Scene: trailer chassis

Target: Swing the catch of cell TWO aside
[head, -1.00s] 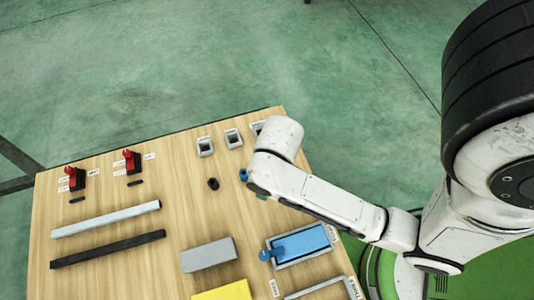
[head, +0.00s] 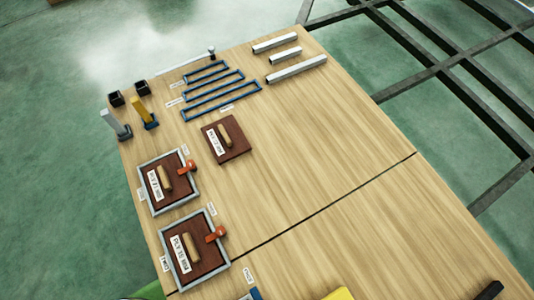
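Two grey-framed cells lie along the left side of the wooden table. The lower cell (head: 197,285) has a small tag at its left that seems to read TWO, too small to be sure. It holds a dark red panel (head: 208,262) with a wooden handle and a white label. Its orange catch (head: 215,234) sits at the upper right of the frame and reaches over the panel's edge. The upper cell (head: 165,210) holds a similar panel (head: 158,200), with its own orange catch (head: 186,167) reaching over that panel. My gripper is out of view.
A loose dark red panel (head: 238,148) lies above the cells. Blue frames (head: 222,100) and several pale bars (head: 297,70) lie farther back. Small upright holders (head: 150,122) stand at the left edge. A yellow block (head: 340,294) shows at the bottom. The table's middle is clear.

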